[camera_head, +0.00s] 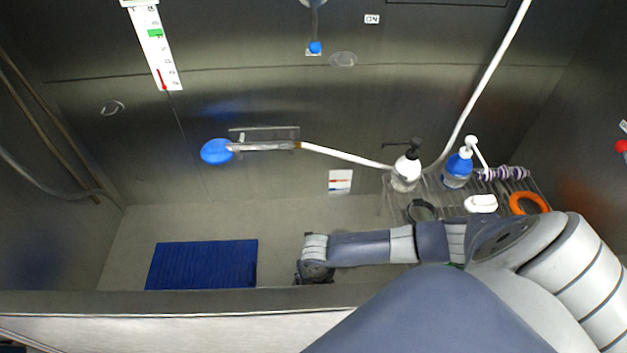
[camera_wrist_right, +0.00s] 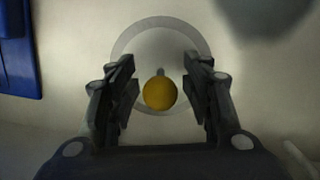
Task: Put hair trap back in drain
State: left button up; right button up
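In the right wrist view a round yellow knob (camera_wrist_right: 160,94) shows between the two fingers of my right gripper (camera_wrist_right: 160,90). The fingers stand apart, with a gap on each side of the knob. A pale grey ring (camera_wrist_right: 160,27), likely the drain's rim, lies around and behind the knob on the tub floor. A thin dark stem shows just above the knob. I cannot tell whether the knob's piece sits in the drain. In the head view my right gripper (camera_head: 315,272) points down near the tub's front edge, its fingertips hidden. My left gripper is out of view.
A blue mat (camera_head: 202,265) lies on the tub floor to the left. A wire rack (camera_head: 450,197) at the right holds pump bottles, an orange ring and other items. A blue shower head (camera_head: 216,151) hangs on the back wall. The tub's front edge (camera_head: 180,301) runs across.

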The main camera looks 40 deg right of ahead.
jog(key=r, duration=0.4)
jog(key=s+r, duration=0.1)
jog(key=r, duration=0.7)
jog(key=shift+s+a, duration=0.25)
jog(key=shift+s, duration=0.05)
